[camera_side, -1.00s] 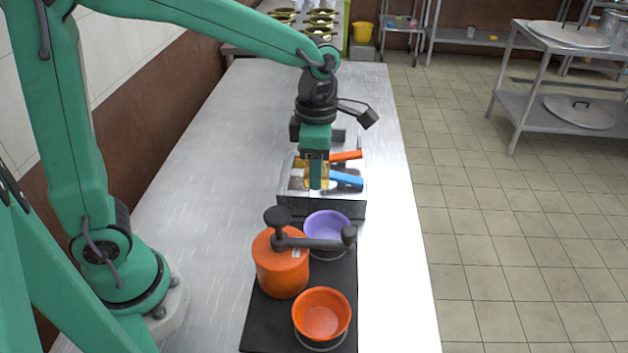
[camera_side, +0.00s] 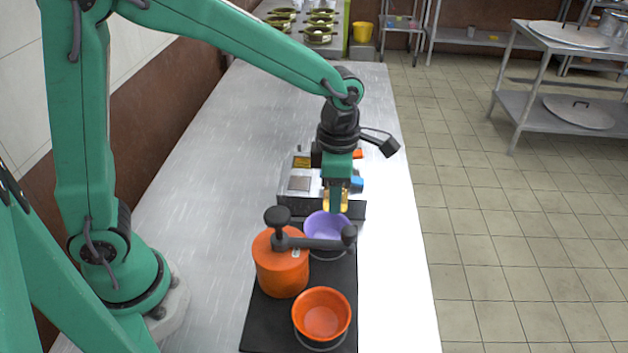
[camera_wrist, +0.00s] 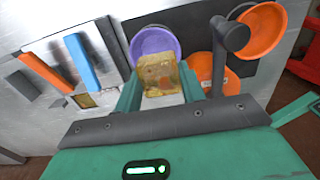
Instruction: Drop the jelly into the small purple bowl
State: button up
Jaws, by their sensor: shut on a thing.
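The jelly (camera_wrist: 161,76) is a translucent amber block, held between the fingers of my gripper (camera_wrist: 160,92). In the side view the jelly (camera_side: 344,199) shows as a yellow piece partly behind a finger of my gripper (camera_side: 337,205). The gripper points down at the far rim of the small purple bowl (camera_side: 322,225). In the wrist view the purple bowl (camera_wrist: 153,40) lies just beyond the jelly, which covers part of it. I cannot tell how high the jelly is above the rim. No jelly shows inside the visible part of the bowl.
An orange pot (camera_side: 280,268) with a dark crank arm (camera_side: 310,243) stands left of the purple bowl; the crank reaches across the bowl's near side. An orange bowl (camera_side: 322,312) is nearer. Behind is a metal tray (camera_side: 297,200) with orange (camera_wrist: 46,72) and blue (camera_wrist: 81,62) pieces.

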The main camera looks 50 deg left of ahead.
jog(key=shift+f, duration=1.7)
jog(key=o, duration=1.1)
jog(key=shift+c, duration=0.2)
jog(key=shift+r, duration=0.1)
jog(key=shift+r, duration=3.85)
jog(key=shift+a, duration=0.1)
